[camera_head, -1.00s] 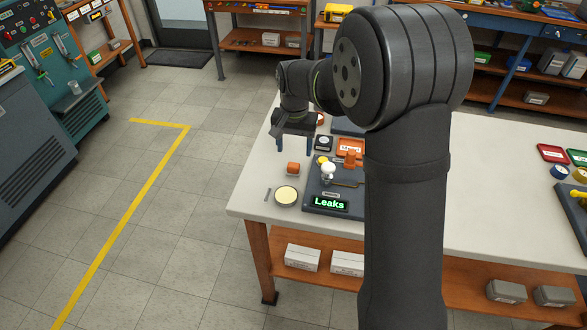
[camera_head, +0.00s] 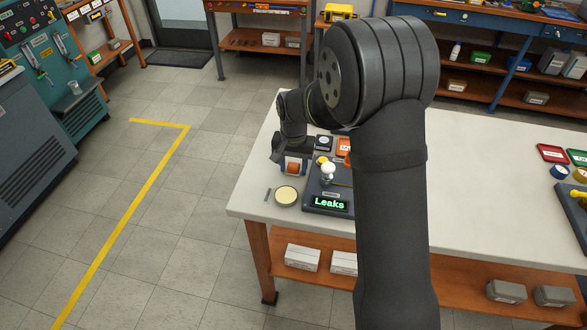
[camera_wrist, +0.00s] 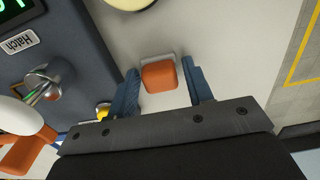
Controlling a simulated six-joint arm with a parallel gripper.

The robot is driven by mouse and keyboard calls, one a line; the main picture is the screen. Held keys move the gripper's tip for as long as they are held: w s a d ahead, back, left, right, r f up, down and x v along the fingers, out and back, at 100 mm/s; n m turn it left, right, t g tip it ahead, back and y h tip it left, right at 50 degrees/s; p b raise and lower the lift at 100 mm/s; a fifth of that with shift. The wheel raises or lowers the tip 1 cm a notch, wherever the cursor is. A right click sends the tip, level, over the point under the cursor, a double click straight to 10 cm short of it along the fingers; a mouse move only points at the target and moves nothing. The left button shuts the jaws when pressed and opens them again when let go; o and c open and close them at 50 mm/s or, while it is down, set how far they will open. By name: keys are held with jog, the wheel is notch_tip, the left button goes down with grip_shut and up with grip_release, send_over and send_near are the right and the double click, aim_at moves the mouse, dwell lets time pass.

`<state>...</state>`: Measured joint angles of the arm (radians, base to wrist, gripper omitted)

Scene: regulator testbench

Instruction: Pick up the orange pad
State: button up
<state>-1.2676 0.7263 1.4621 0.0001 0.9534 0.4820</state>
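The orange pad (camera_wrist: 159,76) is a small rounded orange block with a grey strip along one edge. In the head view the orange pad (camera_head: 293,169) is on the white table near its left edge. My gripper (camera_wrist: 162,68) is open, with one blue finger on each side of the pad. In the wrist view, gaps show between the pad and both fingers. In the head view my gripper (camera_head: 294,172) is low over the pad.
The dark testbench (camera_head: 320,201) with a green "Leaks" display stands just right of the pad. A round cream-topped dish (camera_head: 286,195) and a small grey bar (camera_head: 267,195) lie in front. An orange tray (camera_head: 343,146) is partly hidden behind my arm.

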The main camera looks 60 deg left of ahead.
aim_at(293, 165)
jog(key=c, duration=0.6)
jog(key=shift+r, duration=0.1)
notch_tip(293, 165, up, 10)
jog(key=shift+f, duration=0.1)
